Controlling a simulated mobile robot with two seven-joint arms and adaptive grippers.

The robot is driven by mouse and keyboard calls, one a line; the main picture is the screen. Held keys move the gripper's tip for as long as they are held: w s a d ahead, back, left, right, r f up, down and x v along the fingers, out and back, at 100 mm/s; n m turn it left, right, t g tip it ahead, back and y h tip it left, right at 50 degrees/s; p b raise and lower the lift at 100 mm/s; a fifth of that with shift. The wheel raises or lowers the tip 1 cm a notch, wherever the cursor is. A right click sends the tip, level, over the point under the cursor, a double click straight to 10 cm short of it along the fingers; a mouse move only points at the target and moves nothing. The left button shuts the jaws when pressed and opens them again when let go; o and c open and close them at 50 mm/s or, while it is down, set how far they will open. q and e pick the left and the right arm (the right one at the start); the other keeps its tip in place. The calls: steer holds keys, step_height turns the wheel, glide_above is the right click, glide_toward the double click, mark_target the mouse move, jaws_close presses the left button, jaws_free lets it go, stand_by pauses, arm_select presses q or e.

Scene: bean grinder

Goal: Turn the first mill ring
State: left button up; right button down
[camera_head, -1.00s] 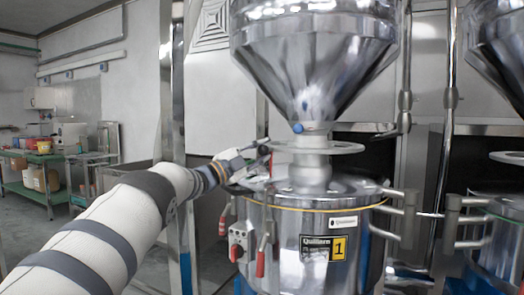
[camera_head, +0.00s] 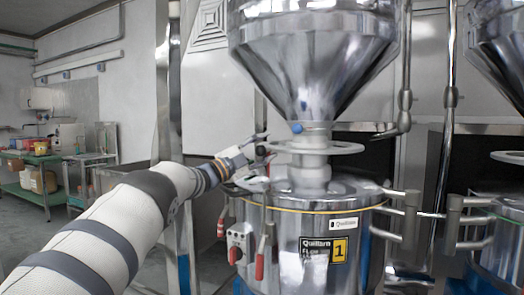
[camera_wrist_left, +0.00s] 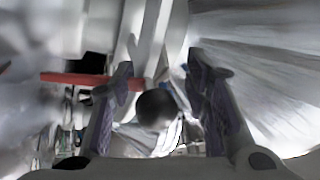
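The first mill (camera_head: 322,245), with a "1" label, is a shiny steel drum. Its flat pale ring (camera_head: 338,149) sits around the neck below the steel hopper (camera_head: 312,62). My left gripper (camera_head: 260,149) is at the ring's left side, with its fingers spread. In the left wrist view, the left gripper (camera_wrist_left: 162,100) is open, and a dark round knob (camera_wrist_left: 157,108) lies between and beyond its fingers. I cannot tell whether the fingers touch the knob. My right gripper is not in view.
A second mill (camera_head: 505,235) and hopper stand at the right. Steel pipes (camera_head: 405,95) and handles (camera_head: 400,195) lie between the mills. A control box (camera_head: 240,240) with red-gripped levers (camera_head: 260,265) is on the first mill's front left. A green shelf (camera_head: 35,190) stands far left.

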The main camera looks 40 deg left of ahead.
arm_select(q)
steer(key=shift+s+a+f, duration=0.15)
steer(key=shift+a+f, duration=0.1)
steer(key=shift+s+a+f, duration=0.1)
steer(key=shift+s, duration=0.2)
steer(key=v, duration=1.1)
steer(key=shift+s, duration=0.15)
steer(key=shift+c, duration=0.2)
